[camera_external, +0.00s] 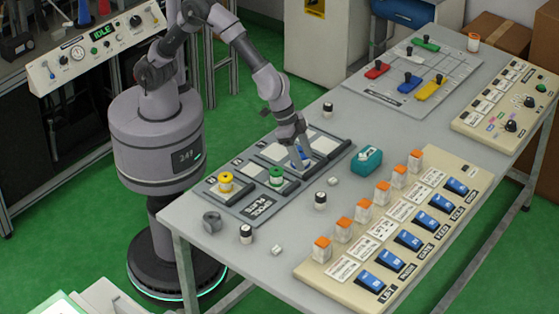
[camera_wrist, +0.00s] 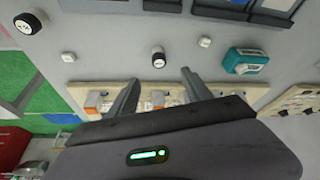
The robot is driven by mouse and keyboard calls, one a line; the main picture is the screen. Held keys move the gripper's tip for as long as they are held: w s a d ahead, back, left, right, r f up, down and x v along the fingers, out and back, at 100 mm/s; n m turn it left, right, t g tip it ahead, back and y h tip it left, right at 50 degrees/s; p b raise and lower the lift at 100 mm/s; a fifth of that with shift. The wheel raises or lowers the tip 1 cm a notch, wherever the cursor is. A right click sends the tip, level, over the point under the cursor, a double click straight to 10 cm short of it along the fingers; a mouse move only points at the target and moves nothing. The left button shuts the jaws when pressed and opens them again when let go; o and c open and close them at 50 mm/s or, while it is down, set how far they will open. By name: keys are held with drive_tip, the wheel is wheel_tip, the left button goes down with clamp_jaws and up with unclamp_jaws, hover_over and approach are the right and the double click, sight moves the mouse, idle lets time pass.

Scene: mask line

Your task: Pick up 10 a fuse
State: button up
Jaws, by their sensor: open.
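Several short black-and-white cylinders stand loose on the grey table, and I cannot read a rating on any, so I cannot tell which thing is the 10 A fuse. One cylinder (camera_external: 320,200) stands in front of the tray; it appears to be the cylinder (camera_wrist: 158,57) in the wrist view, ahead of and between my fingers. Another cylinder (camera_external: 246,233) is nearer the front left corner, and one (camera_external: 328,108) is behind the tray. My gripper (camera_external: 301,163) is open and empty, above the tray beside a blue piece. Its spread fingers (camera_wrist: 160,92) also show in the wrist view.
The dark tray (camera_external: 318,172) holds yellow (camera_external: 226,182) and green (camera_external: 276,175) round pieces. A teal box (camera_external: 367,160) and small white blocks (camera_external: 333,181) lie close by. A cream panel (camera_external: 315,269) with orange-capped posts and blue switches fills the table's right front. A board (camera_external: 385,99) with coloured handles lies behind.

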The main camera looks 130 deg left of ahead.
sight(319, 194)
drive_tip(key=b+x, duration=0.3)
drive_tip(key=x, duration=0.7)
drive_tip(key=shift+s+f, duration=0.15)
drive_tip(key=b+x, duration=0.1)
drive_tip(key=x, duration=0.2)
drive_tip(key=b+x, duration=0.1)
drive_tip(key=x, duration=0.2)
drive_tip(key=shift+w+d+b, duration=0.15)
drive_tip(key=shift+w+b, duration=0.1)
drive_tip(key=shift+b, duration=0.1)
clamp_jaws()
